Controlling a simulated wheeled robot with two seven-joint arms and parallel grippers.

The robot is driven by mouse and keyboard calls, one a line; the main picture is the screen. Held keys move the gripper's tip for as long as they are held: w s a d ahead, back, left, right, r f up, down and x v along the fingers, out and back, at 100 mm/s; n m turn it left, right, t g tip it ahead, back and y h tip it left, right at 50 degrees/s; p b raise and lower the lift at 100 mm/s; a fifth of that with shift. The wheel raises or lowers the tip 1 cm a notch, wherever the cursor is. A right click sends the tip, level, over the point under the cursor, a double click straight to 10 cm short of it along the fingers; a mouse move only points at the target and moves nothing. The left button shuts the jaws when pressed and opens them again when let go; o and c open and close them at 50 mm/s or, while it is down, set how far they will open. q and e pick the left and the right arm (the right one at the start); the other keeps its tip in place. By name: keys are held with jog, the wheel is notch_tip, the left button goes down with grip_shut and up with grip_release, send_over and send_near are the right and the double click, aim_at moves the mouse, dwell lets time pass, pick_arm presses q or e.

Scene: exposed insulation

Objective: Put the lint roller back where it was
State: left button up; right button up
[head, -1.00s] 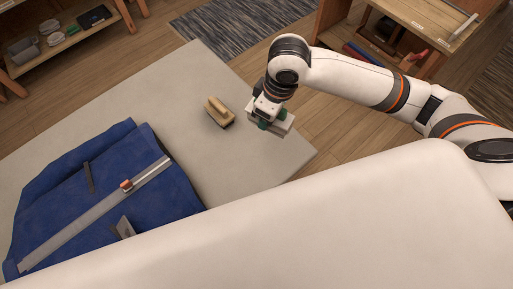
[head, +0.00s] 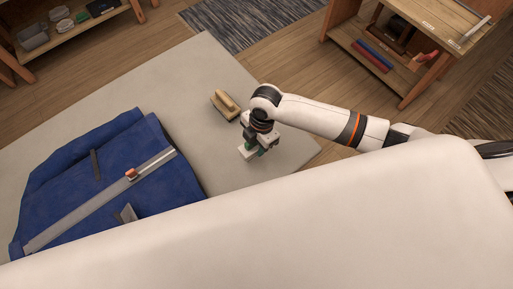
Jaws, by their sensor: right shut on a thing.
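My right gripper (head: 257,149) is over the front right part of the pale table, near its right corner. It is shut on a small white and green thing, which looks like the lint roller (head: 247,153). The gripper hides much of it, and I cannot tell whether it touches the tabletop. My left gripper is not in view.
A wooden-handled brush (head: 225,103) lies on the pale table (head: 185,85) just behind my right gripper. A blue folded cloth (head: 75,185) with a metal ruler (head: 85,208) lies at left. A wooden shelf (head: 400,65) stands at the back right.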

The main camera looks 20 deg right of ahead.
aim_at(256, 150)
jog(key=shift+f, duration=2.15)
jog(key=shift+f, duration=0.2)
jog(key=o, duration=0.9)
jog(key=r, duration=0.4)
jog(key=d+r, duration=0.1)
jog(key=r, duration=0.7)
jog(key=shift+w+d+r, duration=0.15)
jog(key=shift+w+d, duration=0.15)
jog(key=shift+w, duration=0.05)
